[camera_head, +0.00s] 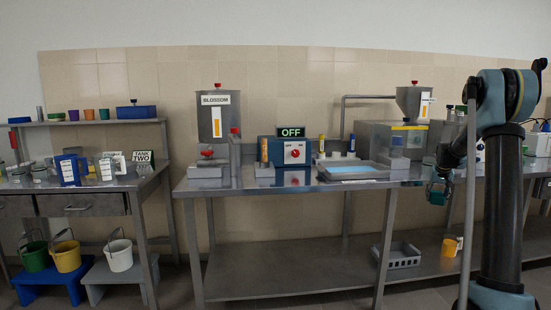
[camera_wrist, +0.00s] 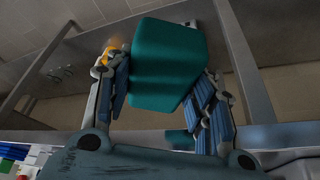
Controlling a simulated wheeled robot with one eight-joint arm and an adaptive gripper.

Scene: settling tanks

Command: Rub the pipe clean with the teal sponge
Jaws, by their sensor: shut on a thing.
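The teal sponge (camera_wrist: 166,62) is a block held between the blue-padded fingers of my gripper (camera_wrist: 162,92) in the wrist view. The left finger lies against it; the right finger's contact is harder to make out. In the head view my gripper (camera_head: 438,191) hangs at the right, by the front of the steel bench, with the small teal sponge (camera_head: 438,198) in it. A grey pipe (camera_head: 343,118) rises behind the bench and bends right towards a hopper; I cannot tell for sure that it is the task's pipe. My gripper is apart from it.
The steel bench (camera_head: 290,187) carries a control box (camera_head: 290,151) under an OFF sign, a BLOSSOM tank (camera_head: 218,118), a blue-filled tray (camera_head: 352,170) and a hopper (camera_head: 412,101). A thin vertical pole (camera_head: 468,220) stands near my arm. A grey crate (camera_head: 402,258) sits below.

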